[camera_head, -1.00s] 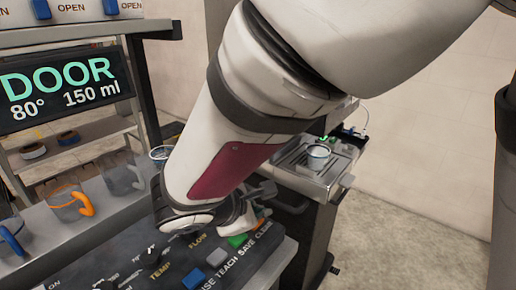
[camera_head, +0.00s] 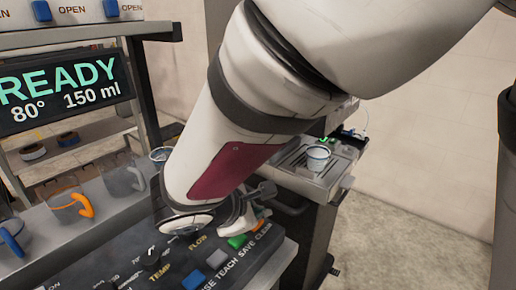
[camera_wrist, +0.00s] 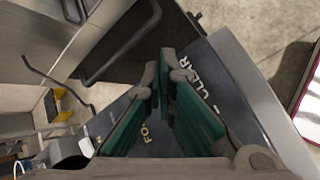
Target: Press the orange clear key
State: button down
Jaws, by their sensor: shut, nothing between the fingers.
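A small patch of the orange clear key (camera_head: 261,224) seems to show there, mostly hidden by my gripper. In the wrist view, my gripper (camera_wrist: 160,64) is shut and empty, its green-padded fingers over the panel (camera_wrist: 235,75) beside the CLEAR lettering. The key itself is not visible there, and I cannot tell whether the fingers touch it. The display (camera_head: 62,88) reads READY, 80°, 150 ml.
A grey key (camera_head: 217,259) and a blue key (camera_head: 192,281) lie left of the green one. Mugs with orange (camera_head: 85,206) and blue (camera_head: 14,240) handles stand behind the panel. A cart (camera_head: 325,190) with a cup (camera_head: 317,157) stands at the right, close to the arm.

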jog(key=shift+r, duration=0.5)
jog(key=shift+r+p, duration=0.15)
jog(key=shift+p, duration=0.15)
jog(key=shift+r+p, duration=1.75)
jog(key=shift+r, duration=0.65)
jog(key=s+d+r+m+g, duration=0.25)
jog(key=s+d+m, duration=0.2)
jog(key=d, duration=0.35)
jog(key=s+d+r+m+g, duration=0.1)
jog(key=s+d+r+m, duration=0.3)
jog(key=d+m, duration=0.3)
jog(key=s+d+r+m+y+p, duration=0.1)
jog(key=s+d+m+y, duration=0.1)
jog(key=s+m, duration=0.2)
jog(key=s+d+r+m+y, duration=0.2)
jog(key=s+m, duration=0.3)
jog(key=s, duration=0.4)
jog(key=shift+d+y+p, duration=0.35)
jog(key=shift+y, duration=0.05)
